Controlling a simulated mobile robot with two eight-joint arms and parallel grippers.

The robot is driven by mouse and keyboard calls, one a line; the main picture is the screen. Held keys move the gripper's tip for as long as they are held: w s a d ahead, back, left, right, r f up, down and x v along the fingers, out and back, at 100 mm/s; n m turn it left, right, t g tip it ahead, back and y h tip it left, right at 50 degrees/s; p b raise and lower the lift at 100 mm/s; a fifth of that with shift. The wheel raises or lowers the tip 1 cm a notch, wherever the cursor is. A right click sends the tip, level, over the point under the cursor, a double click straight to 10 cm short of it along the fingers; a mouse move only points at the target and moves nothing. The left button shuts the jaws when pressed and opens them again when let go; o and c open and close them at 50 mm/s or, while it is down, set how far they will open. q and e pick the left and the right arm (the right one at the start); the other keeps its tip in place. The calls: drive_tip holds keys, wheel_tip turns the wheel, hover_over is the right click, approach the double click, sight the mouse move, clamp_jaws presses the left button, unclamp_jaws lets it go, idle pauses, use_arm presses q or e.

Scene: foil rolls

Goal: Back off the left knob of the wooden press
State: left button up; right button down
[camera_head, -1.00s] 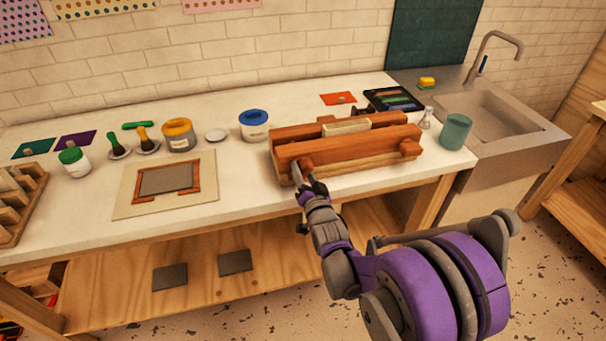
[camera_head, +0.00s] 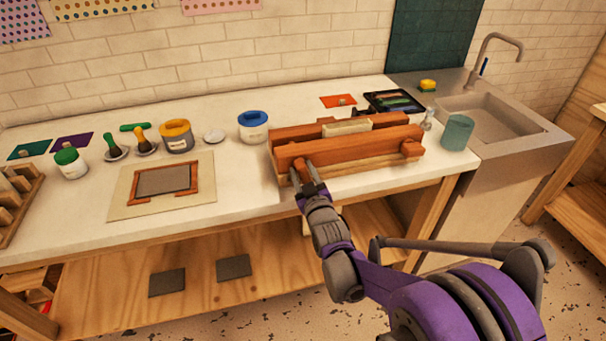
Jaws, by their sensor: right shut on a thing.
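The wooden press (camera_head: 345,152) lies along the front of the white bench, right of the middle. Its left knob (camera_head: 301,165) sticks out of the front board toward me. Its right knob (camera_head: 411,149) sits at the front near the right end, with nothing touching it. My right gripper (camera_head: 307,176) is at the left knob, its fingers on either side of it and shut on it. The fingers partly hide the knob. A pale block (camera_head: 347,127) shows between the press boards. My left gripper is not in view.
A blue-lidded tub (camera_head: 253,127) stands just left of the press, and a teal cup (camera_head: 457,132) stands to its right. A framed board (camera_head: 165,180) lies on the bench further left. The sink (camera_head: 490,118) is at the right.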

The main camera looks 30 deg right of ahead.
drive_tip(key=n+b, duration=0.1)
drive_tip(key=n, duration=0.4)
drive_tip(key=shift+w+n, duration=0.1)
drive_tip(key=shift+n, duration=0.2)
drive_tip(key=shift+r+n+b, duration=0.1)
drive_tip(key=shift+n+b, duration=0.75)
drive_tip(key=shift+n, duration=1.45)
drive_tip(key=shift+d, duration=0.1)
drive_tip(key=c, duration=0.8)
unclamp_jaws()
drive_tip(key=shift+o, duration=1.2)
drive_tip(key=shift+w, duration=0.1)
